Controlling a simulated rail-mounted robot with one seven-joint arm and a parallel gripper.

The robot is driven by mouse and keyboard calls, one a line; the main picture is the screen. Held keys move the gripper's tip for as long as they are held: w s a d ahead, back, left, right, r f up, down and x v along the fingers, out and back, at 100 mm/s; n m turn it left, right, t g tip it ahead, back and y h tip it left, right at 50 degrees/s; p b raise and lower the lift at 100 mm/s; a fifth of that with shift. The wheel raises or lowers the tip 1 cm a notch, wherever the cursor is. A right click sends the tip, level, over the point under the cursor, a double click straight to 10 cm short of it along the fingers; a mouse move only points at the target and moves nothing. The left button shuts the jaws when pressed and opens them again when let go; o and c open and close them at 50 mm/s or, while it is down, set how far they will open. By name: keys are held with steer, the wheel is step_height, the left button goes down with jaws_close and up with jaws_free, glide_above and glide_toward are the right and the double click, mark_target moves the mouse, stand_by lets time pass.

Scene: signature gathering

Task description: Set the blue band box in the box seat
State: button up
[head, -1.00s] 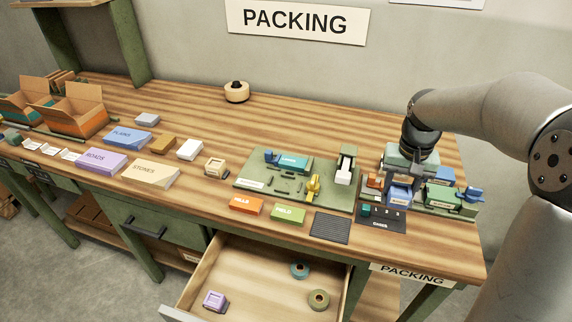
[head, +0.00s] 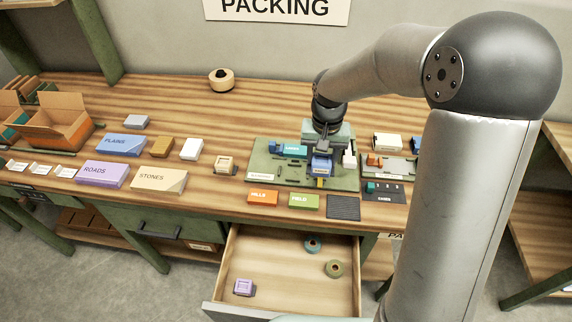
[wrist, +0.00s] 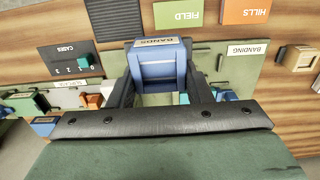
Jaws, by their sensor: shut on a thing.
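A blue band box (head: 320,165), labelled BANDS in the wrist view (wrist: 158,70), is gripped between the two dark fingers of my gripper (head: 322,150). The label faces up in the wrist view. My gripper holds the box over the front middle of the green banding board (head: 259,172), which also shows in the wrist view (wrist: 240,72). A yellow part of the board lies just below the box in the head view. I cannot make out the box seat; the box and fingers cover part of the board. I cannot tell whether the box touches it.
A teal block (head: 290,149) lies at the back of the board. A grey tray (head: 398,170) with an orange piece stands to the right. Orange HILLS (head: 262,197) and green FIELD (head: 304,201) boxes and a black ribbed mat (head: 343,208) lie in front. An open drawer (head: 262,262) juts out below.

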steer(key=w+a+f+b, duration=0.1)
steer(key=w+a+f, duration=0.3)
steer(key=w+f, duration=0.1)
steer(key=w+a+f+b, duration=0.1)
steer(key=w+a+f, duration=0.1)
steer(key=f, duration=0.1)
steer(key=shift+w+a+b, duration=0.3)
steer(key=shift+w+a, duration=0.05)
steer(key=shift+w, duration=0.05)
steer(key=shift+w+a+f+b, duration=0.15)
steer(key=shift+f+b, duration=0.3)
steer(key=shift+f, duration=0.5)
steer(key=shift+w+a+f+b, duration=0.1)
steer(key=shift+f+b, duration=0.35)
steer(key=shift+f, duration=0.45)
steer(key=shift+f, duration=0.2)
steer(key=o, duration=1)
steer(key=shift+r, duration=0.1)
